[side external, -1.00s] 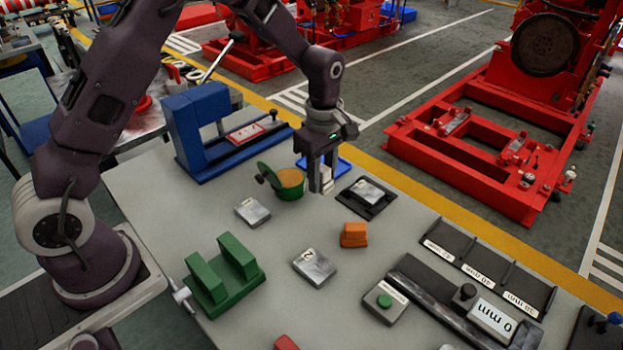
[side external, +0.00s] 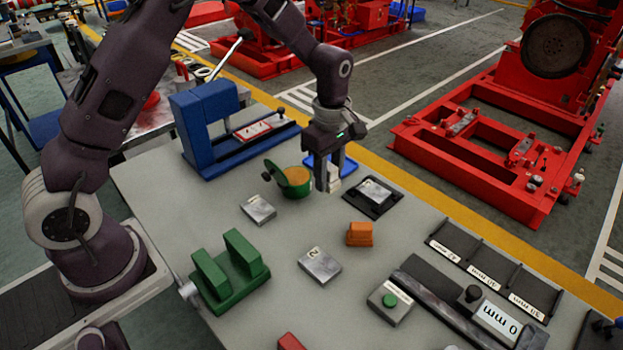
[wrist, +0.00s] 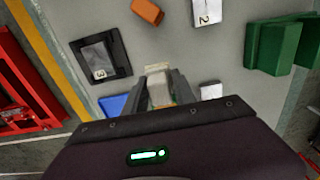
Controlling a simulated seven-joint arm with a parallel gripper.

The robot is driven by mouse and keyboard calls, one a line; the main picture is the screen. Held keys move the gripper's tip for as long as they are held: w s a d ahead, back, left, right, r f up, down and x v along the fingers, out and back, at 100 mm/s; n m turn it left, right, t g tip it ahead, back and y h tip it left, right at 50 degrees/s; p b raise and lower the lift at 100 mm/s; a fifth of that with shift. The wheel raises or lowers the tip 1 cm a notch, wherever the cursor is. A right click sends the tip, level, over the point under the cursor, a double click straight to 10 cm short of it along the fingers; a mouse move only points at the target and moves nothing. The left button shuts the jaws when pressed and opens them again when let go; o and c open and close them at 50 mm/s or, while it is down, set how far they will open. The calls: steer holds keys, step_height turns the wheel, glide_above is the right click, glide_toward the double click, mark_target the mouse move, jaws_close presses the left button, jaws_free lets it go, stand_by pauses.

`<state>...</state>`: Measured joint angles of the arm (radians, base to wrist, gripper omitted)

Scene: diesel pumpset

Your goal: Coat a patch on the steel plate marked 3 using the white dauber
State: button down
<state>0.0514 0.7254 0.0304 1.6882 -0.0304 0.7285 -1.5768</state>
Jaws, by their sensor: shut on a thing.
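My gripper (side external: 329,186) points down over the bench, between the green pot and the black mat. It is shut on the white dauber, whose pale block end shows between the fingers in the wrist view (wrist: 158,86); the fingers hide part of it. The steel plate marked 3 (side external: 375,190) lies on a black mat (side external: 386,208), to the right of my gripper in the side view. In the wrist view, plate 3 (wrist: 94,62) is ahead and left of the fingers. The dauber is apart from the plate.
A green pot (side external: 296,190) with tan contents and a tilted lid stands left of my gripper. A blue tray (side external: 312,160) is behind the fingers. Plate 2 (side external: 320,265), an orange block (side external: 359,234), a green stand (side external: 228,282) and a blue press (side external: 190,145) stand around.

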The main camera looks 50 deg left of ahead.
glide_toward(295, 176)
steer(key=shift+f, duration=2.9)
steer(key=shift+f, duration=0.6)
step_height(295, 176, up, 7)
steer(key=shift+r, duration=0.1)
